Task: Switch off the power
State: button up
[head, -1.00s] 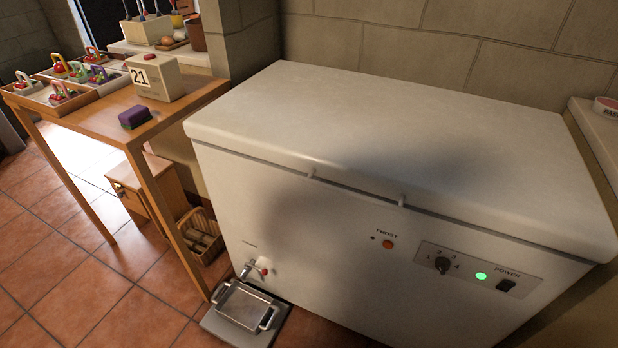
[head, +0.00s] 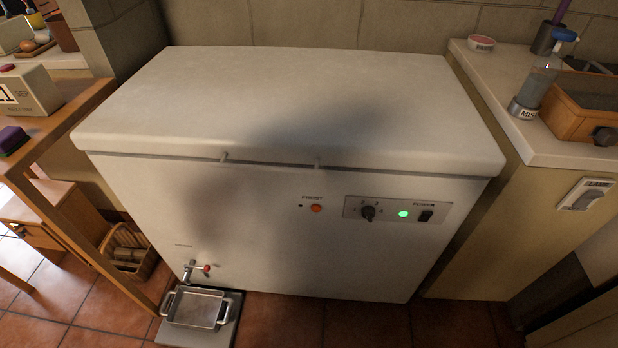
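A white chest freezer (head: 290,105) stands against the stone wall with its lid shut. On its front right is a control panel (head: 385,210) with a dark knob (head: 368,213), a lit green lamp (head: 403,214) and a black rocker switch (head: 425,216) under the word POWER. Which way the rocker is tipped is too small to tell. Left of the panel is an orange FROST button (head: 316,208). A second switch in a white plate (head: 585,194) is on the side of the counter at the right. My gripper is not in view.
A wooden table (head: 60,125) stands left, a counter (head: 490,75) with a spray bottle (head: 540,78) right. The tiled floor before the freezer's right half is clear.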

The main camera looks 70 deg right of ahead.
aim_at(425, 215)
jog(key=k+l+z, duration=0.15)
jog(key=z, duration=0.3)
jog(key=k+l+z, duration=0.15)
jog(key=z, duration=0.3)
jog(key=k+l+z, duration=0.1)
jog(key=l+z, duration=0.15)
jog(key=z, duration=0.2)
